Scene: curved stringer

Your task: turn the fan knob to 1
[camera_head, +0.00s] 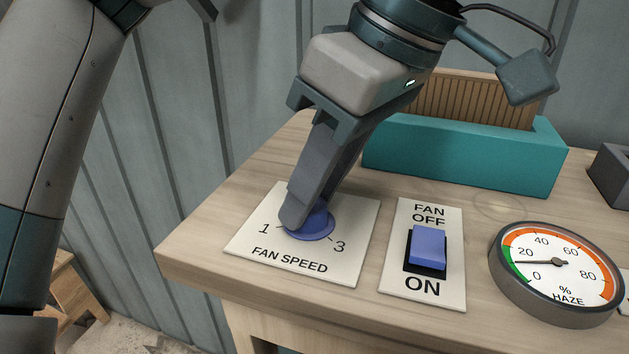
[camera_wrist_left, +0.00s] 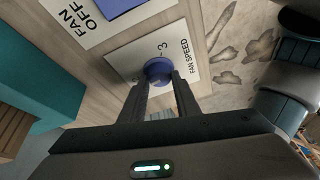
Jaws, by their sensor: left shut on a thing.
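The blue fan knob (camera_head: 318,226) sits on the white FAN SPEED plate (camera_head: 345,263) at the front left of the wooden table. The marks 1 and 3 show on the plate; the rest of the scale is hidden behind my gripper. My left gripper (camera_head: 296,217) reaches down from above, its fingers shut on the knob. In the left wrist view the knob (camera_wrist_left: 158,71) lies between the two fingertips of my left gripper (camera_wrist_left: 160,82). Which mark the knob points at is hidden. My right gripper is not in view.
A fan switch (camera_head: 428,246) marked OFF and ON is on a plate just right of the knob. A round haze gauge (camera_head: 558,270) stands further right, its needle near 15. A teal box (camera_head: 465,155) with a wooden ribbed part stands behind. The table's left edge is close to the plate.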

